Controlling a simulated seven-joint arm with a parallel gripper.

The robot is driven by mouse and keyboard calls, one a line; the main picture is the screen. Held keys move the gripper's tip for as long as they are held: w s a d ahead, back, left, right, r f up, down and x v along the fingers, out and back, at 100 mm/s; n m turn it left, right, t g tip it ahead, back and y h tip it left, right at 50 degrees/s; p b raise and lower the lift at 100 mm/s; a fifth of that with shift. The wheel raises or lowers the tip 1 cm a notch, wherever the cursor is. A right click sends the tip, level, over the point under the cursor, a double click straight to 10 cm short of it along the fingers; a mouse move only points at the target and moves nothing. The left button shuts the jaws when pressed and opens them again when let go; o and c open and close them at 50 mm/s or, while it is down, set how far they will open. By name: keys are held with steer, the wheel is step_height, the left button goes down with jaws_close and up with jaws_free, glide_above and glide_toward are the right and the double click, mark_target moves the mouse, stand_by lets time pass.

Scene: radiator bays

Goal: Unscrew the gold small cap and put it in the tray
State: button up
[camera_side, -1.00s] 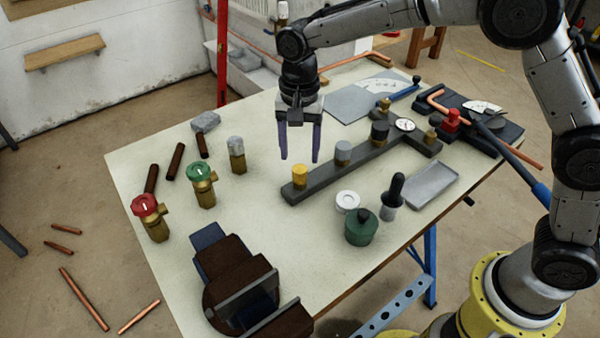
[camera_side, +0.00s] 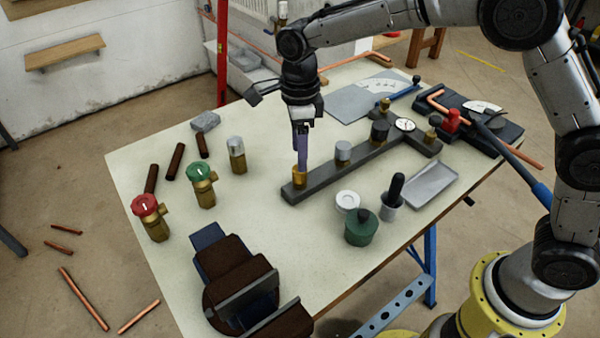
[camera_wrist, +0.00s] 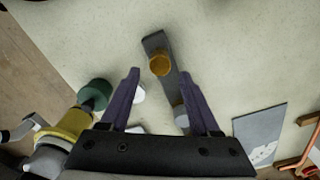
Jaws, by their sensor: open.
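The small gold cap (camera_side: 299,182) sits upright at the near left end of the dark grey bar (camera_side: 322,181). It also shows in the wrist view (camera_wrist: 160,63). My gripper (camera_side: 301,170) is open and points down over the cap, its fingers hiding part of the cap's top in the side view. In the wrist view the gripper (camera_wrist: 160,74) has one finger on each side of the cap's line, with the cap just past the tips. I cannot tell whether the fingers reach down around it. The grey tray (camera_side: 430,187) lies empty to the right.
Along the bar stand a grey cap (camera_side: 343,151) and a dark cap (camera_side: 379,132), with a gauge (camera_side: 405,125) behind. Valves (camera_side: 201,185) and a vise (camera_side: 235,280) are left.

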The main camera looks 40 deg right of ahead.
mark_target(300, 174)
stand_by(0.3)
steer(key=shift+f, duration=2.5)
jaws_close()
